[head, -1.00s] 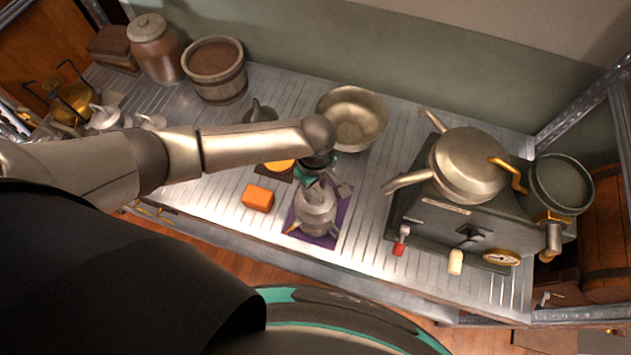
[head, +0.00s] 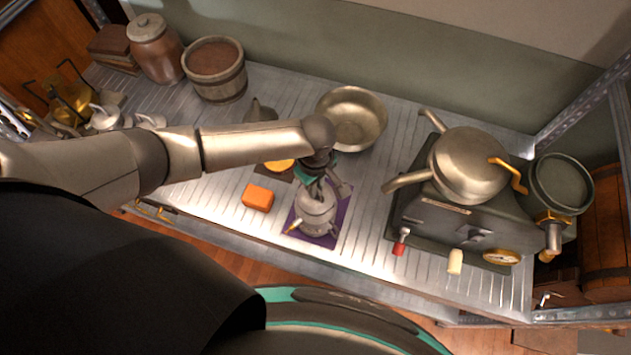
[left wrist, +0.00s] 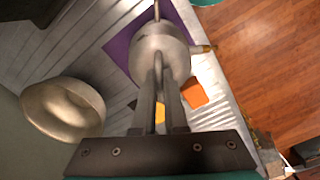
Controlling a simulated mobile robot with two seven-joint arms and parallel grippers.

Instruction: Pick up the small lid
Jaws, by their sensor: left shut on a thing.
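A small metal pot (head: 315,218) stands on a purple mat (head: 330,238) near the front edge of the metal counter. The small lid (head: 317,198) is at the top of the pot, partly hidden by my fingers. My left gripper (head: 317,188) comes down from above and is shut on the lid's top. In the left wrist view, the fingers (left wrist: 158,70) meet over the middle of the rounded metal top (left wrist: 162,45). Whether the lid is lifted off the pot I cannot tell. My right gripper is not in view.
An orange block (head: 258,197) lies left of the mat. A metal bowl (head: 352,118) stands behind. A large machine with a domed metal top (head: 470,165) stands to the right. A wooden bucket (head: 215,70) and a brown jar (head: 155,48) are at the back left.

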